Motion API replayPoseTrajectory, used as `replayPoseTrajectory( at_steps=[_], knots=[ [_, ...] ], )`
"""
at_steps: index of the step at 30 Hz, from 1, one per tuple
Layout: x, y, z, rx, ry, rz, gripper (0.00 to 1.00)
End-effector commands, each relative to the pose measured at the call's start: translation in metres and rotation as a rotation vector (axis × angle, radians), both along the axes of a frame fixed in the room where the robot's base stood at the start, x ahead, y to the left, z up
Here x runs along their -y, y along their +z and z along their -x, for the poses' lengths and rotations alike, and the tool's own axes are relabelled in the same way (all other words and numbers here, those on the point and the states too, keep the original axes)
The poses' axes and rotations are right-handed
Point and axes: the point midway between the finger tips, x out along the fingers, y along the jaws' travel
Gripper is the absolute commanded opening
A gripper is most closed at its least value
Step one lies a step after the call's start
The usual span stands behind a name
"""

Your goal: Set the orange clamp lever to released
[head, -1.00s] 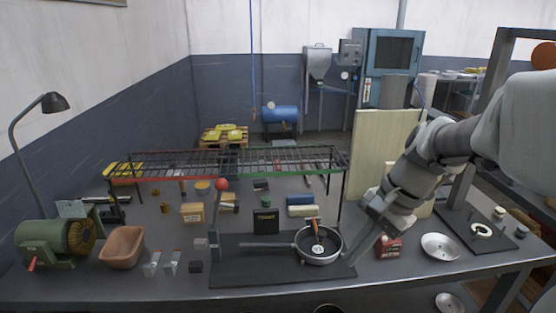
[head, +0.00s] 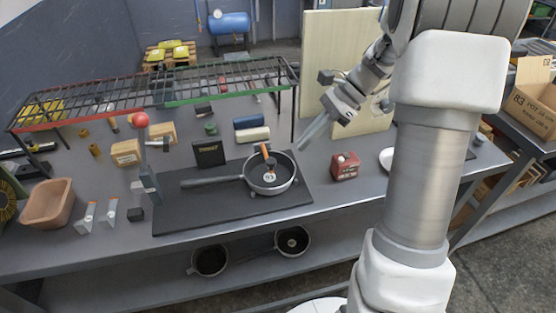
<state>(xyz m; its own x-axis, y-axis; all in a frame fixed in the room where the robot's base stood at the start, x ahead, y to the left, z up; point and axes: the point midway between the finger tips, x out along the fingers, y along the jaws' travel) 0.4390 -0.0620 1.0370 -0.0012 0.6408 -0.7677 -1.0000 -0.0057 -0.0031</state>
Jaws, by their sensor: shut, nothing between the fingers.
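The orange clamp lever (head: 265,151) stands up over the frying pan (head: 285,187), near the pan's back rim, with its dark lower end in the pan. A white round tag marked 93 (head: 269,177) shows below it. The pan sits on a dark mat (head: 220,213) with its handle pointing left. My gripper (head: 305,146) is to the right of the lever and pan, with its fingers closed together, pointing down and left. It is empty and apart from the lever.
A red-knobbed post (head: 141,120) stands at the mat's left end. A red box (head: 344,166) is right of the mat. A wire rack (head: 150,88) spans the back of the table.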

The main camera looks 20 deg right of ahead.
Motion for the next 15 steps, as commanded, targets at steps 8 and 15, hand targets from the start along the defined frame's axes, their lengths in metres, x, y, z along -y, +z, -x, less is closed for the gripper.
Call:
replayPoseTrajectory(
  at_steps=[8, 15],
  knots=[
    [0.0009, -0.0008, -0.0011, -0.004, -0.007, -0.005, 0.0],
    [-0.0036, -0.0063, -0.0009, -0.005, -0.006, -0.006, 0.0]
  ],
)
